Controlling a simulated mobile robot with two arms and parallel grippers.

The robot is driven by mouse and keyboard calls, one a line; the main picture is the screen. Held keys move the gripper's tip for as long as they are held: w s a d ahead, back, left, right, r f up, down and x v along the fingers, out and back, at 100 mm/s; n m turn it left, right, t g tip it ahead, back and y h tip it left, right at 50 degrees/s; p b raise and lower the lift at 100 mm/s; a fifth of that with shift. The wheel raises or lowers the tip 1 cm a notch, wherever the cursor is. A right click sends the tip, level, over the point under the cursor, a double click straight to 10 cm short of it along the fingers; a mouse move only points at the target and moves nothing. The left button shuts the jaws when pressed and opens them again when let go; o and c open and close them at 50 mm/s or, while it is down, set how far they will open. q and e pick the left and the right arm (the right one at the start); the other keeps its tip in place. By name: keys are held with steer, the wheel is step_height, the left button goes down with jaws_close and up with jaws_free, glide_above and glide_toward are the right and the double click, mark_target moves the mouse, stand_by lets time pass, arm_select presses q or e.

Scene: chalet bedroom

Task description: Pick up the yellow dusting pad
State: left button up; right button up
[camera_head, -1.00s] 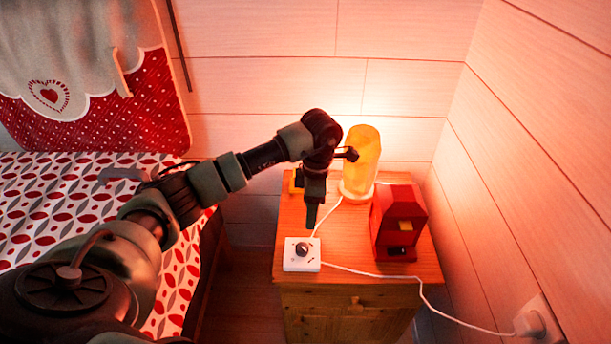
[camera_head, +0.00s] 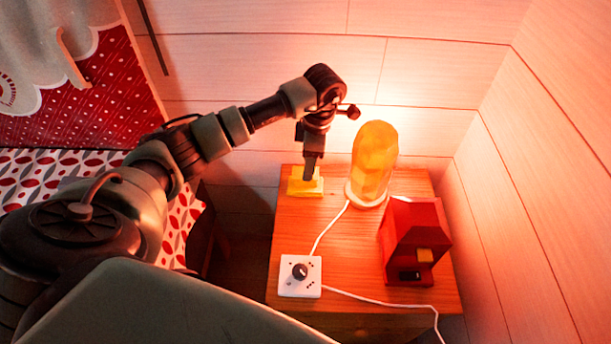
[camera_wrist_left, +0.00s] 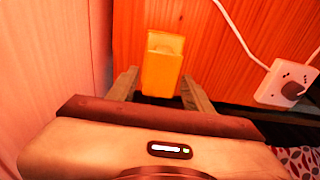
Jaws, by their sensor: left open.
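The yellow dusting pad (camera_head: 304,187) lies on the back left part of the wooden bedside table, with a raised block on top. My left gripper (camera_head: 309,172) points down over it and partly hides it in the head view. In the left wrist view the pad (camera_wrist_left: 162,68) shows ahead of my open left gripper (camera_wrist_left: 162,85), roughly between its two fingers. I cannot tell whether the fingers touch it. My right gripper is not in view.
The bedside table (camera_head: 335,238) also holds a lit yellow lamp (camera_head: 374,160) close right of the pad, a red house-shaped box (camera_head: 414,240) and a white dimmer box (camera_head: 300,277). A white cord (camera_head: 328,228) runs between lamp and dimmer. Walls stand behind and right.

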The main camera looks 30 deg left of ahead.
arm_select(q)
steer(key=f, duration=0.4)
steer(key=shift+s+a, duration=0.3)
steer(key=shift+s, duration=0.05)
steer(key=shift+f, duration=0.35)
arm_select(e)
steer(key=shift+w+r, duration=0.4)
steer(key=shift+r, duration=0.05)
arm_select(q)
steer(key=c, duration=1.1)
steer(key=shift+r, duration=0.1)
